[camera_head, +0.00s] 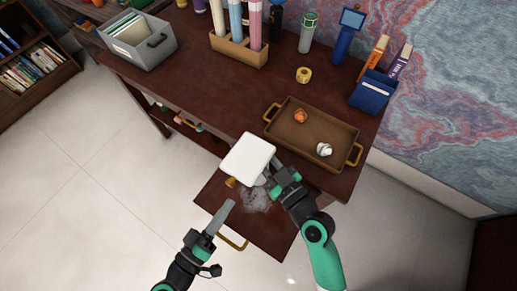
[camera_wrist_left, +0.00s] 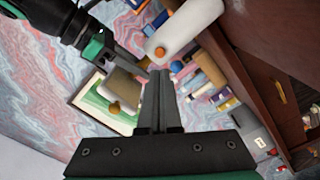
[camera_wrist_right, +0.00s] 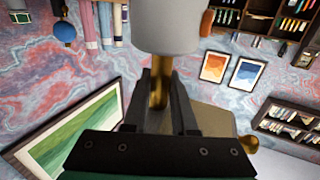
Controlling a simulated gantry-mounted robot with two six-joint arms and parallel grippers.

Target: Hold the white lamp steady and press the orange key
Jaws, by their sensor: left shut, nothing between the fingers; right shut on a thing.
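The white lamp (camera_head: 248,155) is at the desk's front edge, above the pulled-out drawer. Its white shade (camera_wrist_right: 170,25) and brass stem (camera_wrist_right: 158,95) show in the right wrist view. My right gripper (camera_head: 268,178) is shut on the stem, below the shade. The orange-gold key (camera_head: 231,182) sticks out at the lamp's lower left; in the right wrist view a round brass knob (camera_wrist_right: 249,144) shows on the pale base. My left gripper (camera_head: 231,203) is shut and empty, its tips just below the key, seemingly apart from it. The left wrist view shows two orange round spots near the lamp.
The open drawer (camera_head: 270,232) lies under both grippers and holds a greyish patch. A brown tray (camera_head: 290,133) with an orange piece (camera_head: 300,116) and a white piece (camera_head: 324,149) stands right of the lamp. A grey file box (camera_head: 150,45) stands at the left.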

